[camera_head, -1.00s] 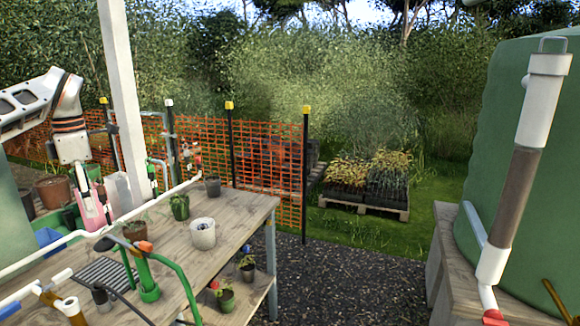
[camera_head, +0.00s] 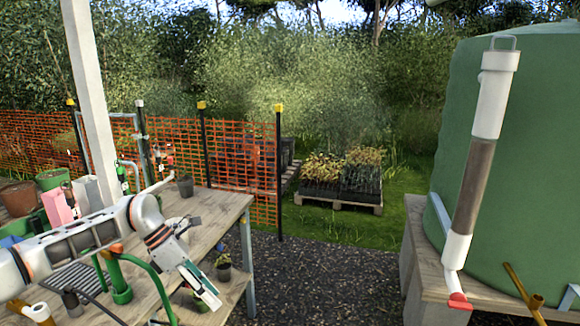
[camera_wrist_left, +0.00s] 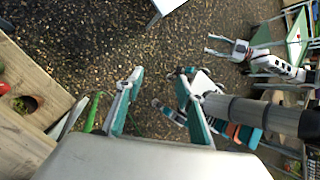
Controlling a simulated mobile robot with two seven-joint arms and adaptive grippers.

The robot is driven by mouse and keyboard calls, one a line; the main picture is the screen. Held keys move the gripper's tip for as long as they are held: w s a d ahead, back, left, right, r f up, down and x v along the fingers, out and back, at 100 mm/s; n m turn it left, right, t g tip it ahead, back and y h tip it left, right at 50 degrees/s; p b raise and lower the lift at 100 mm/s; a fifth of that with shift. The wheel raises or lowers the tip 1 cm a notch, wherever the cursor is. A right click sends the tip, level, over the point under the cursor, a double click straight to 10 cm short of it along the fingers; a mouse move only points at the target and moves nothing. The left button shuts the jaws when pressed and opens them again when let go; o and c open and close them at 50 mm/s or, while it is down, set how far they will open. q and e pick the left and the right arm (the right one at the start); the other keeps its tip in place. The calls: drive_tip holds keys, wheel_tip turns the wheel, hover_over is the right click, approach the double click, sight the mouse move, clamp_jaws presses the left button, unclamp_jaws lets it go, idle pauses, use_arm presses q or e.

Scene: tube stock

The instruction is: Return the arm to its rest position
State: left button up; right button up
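My left arm reaches in from the left in the head view, low over the potting bench (camera_head: 205,215). Its gripper (camera_head: 208,292) hangs tilted down past the bench's near right part, in front of the lower shelf. In the left wrist view the two green-and-grey fingers (camera_wrist_left: 158,78) stand apart with nothing between them, above dark gravel. My right gripper (camera_wrist_left: 220,47) seems to be the small pale pair of prongs at the upper right of that view; they look apart and empty. It is not in the head view.
Pots, a pink container (camera_head: 62,204) and green pipework (camera_head: 120,280) are on or by the bench. A white post (camera_head: 90,100) rises behind the arm. Gravel (camera_head: 320,275) lies clear between the bench and the green tank (camera_head: 530,150) with its upright pipe (camera_head: 478,170).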

use_arm(q)
drive_tip(key=s+d+n+t+h, duration=0.1)
drive_tip(key=s+d+n+h, duration=0.25)
drive_tip(key=d, duration=0.45)
drive_tip(key=s+d+f+n+t+h, duration=0.1)
drive_tip(key=s+d+n+t+h, duration=0.2)
drive_tip(key=d, duration=0.4)
drive_tip(key=s+d+n+h, duration=0.3)
drive_tip(key=d+n+h, duration=0.15)
drive_tip(key=d, duration=0.35)
drive_tip(key=s+a+f+n+t+y, duration=0.2)
drive_tip(key=a+f+n+t+y, duration=0.95)
drive_tip(key=n, duration=1.35)
drive_tip(key=s+a+f+n+g+y, duration=0.4)
drive_tip(key=s+a+f+n, duration=0.4)
drive_tip(key=s+a+f, duration=0.6)
wheel_tip(320, 180, down, 3)
drive_tip(key=shift+s+r+n, duration=0.1)
drive_tip(key=shift+s+n, duration=0.2)
drive_tip(key=shift+s, duration=0.75)
